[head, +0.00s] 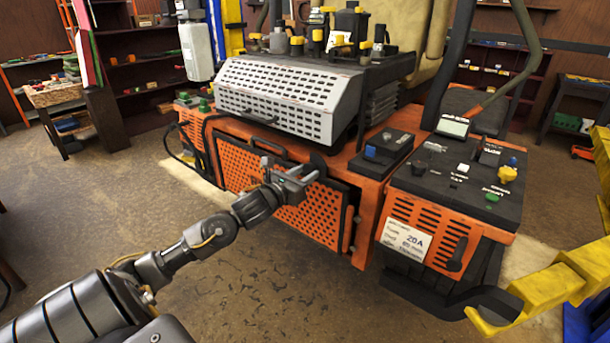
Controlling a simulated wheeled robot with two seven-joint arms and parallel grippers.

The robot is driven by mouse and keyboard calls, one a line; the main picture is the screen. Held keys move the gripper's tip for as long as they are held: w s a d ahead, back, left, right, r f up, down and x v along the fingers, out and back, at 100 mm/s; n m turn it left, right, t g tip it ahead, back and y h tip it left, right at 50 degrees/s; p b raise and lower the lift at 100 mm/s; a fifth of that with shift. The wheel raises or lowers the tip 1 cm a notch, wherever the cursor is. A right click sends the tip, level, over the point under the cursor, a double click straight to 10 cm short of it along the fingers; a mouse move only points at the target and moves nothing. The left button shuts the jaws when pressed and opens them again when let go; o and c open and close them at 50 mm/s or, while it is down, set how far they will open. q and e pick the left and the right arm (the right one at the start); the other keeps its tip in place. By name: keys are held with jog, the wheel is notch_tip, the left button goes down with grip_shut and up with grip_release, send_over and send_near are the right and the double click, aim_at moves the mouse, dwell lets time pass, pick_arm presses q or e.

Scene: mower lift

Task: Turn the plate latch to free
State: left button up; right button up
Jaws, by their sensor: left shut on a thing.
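The orange perforated front plate (313,213) with a dark frame is upright on the front of the orange machine. My left gripper (301,178) is at the plate's upper part, its grey fingers shut on a small part there, which I take to be the plate latch. The fingers mostly hide the latch, so its turn angle cannot be made out. My right gripper is out of view.
A white perforated cover (280,100) sits above the plate. A control box (455,180) with a label stands to the right. Yellow bars (550,290) are at the lower right.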

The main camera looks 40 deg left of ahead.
pick_arm(q)
jog(key=shift+n, duration=1.9)
jog(key=n+p, duration=0.1)
jog(key=n, duration=0.3)
jog(key=shift+r+n, duration=0.15)
jog(key=shift+n, duration=0.15)
jog(key=n+p, duration=0.2)
jog(key=n, duration=0.3)
jog(key=shift+r+p, duration=0.1)
jog(key=shift+p, duration=0.25)
jog(key=shift+n+p, duration=1.1)
jog(key=shift+n, duration=1)
jog(key=o, duration=1)
